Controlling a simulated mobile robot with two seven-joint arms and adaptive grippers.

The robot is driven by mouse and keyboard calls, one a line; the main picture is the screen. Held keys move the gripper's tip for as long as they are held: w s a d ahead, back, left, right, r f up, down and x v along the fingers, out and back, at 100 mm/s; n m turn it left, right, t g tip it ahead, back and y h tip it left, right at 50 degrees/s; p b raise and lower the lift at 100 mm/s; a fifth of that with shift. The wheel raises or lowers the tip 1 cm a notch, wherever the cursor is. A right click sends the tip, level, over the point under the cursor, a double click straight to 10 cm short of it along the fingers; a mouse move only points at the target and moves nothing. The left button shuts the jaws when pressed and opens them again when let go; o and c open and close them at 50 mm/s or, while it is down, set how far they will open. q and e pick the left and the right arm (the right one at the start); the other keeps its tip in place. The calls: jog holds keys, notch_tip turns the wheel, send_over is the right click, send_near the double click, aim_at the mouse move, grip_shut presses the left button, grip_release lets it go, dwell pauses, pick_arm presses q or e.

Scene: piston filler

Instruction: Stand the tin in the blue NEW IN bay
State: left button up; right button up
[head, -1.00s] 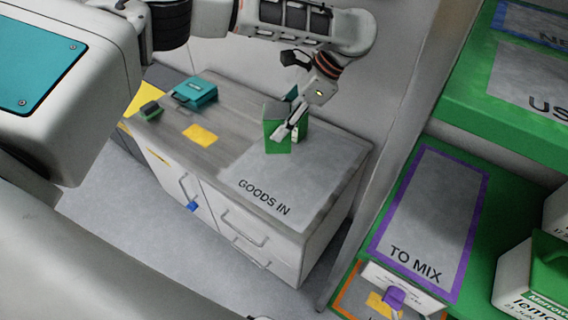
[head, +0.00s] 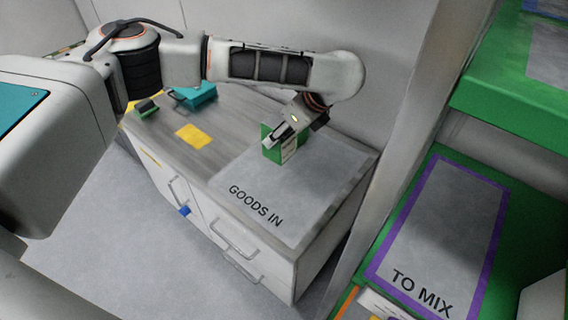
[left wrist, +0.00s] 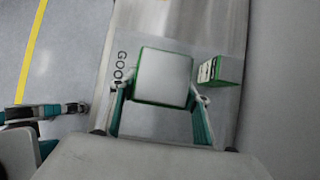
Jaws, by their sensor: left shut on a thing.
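My left gripper (head: 281,141) is shut on a green tin (head: 269,153) at the GOODS IN area of the counter. In the left wrist view the held tin (left wrist: 163,78) shows a pale grey top with green edges, between the two fingers. I cannot tell whether its base touches the counter. A second green tin (left wrist: 222,71) with a white label stands just right of it there. Part of a blue-edged bay (head: 548,8) shows at the top right on the green shelf; its lettering is out of view. What seems to be my right gripper (left wrist: 66,109) shows small at the left wrist view's lower left, its jaws unclear.
The GOODS IN mat (head: 310,205) is mostly clear in front of the tin. A teal box (head: 195,95), a dark green-topped block (head: 146,107) and a yellow note (head: 194,136) lie further left. The purple-edged TO MIX bay (head: 445,225) is empty. A green shelf (head: 490,100) overhangs it.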

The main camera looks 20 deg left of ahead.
pick_arm(q)
notch_tip(320, 180, down, 6)
jog(key=shift+f+b, duration=0.25)
jog(key=shift+b, duration=0.8)
jog(key=shift+f, duration=0.4)
jog(key=shift+f+b, duration=0.35)
jog(key=shift+b, duration=0.1)
notch_tip(320, 180, down, 3)
jog(key=shift+s+b, duration=0.1)
jog(key=shift+b, duration=0.6)
jog(key=shift+f, duration=0.15)
jog(key=shift+c, duration=0.7)
pick_arm(e)
jog(key=shift+t+y, duration=0.3)
jog(key=shift+y, duration=0.2)
jog(key=w+a+r, duration=0.2)
jog(key=a, duration=0.1)
jog(key=shift+w, duration=0.1)
pick_arm(q)
jog(key=shift+f, duration=0.1)
jog(key=o, duration=1.7)
jog(key=shift+f, duration=0.1)
pick_arm(e)
jog(key=shift+s+d+f, duration=0.15)
jog(key=shift+s+f, duration=0.3)
jog(key=shift+f, duration=0.15)
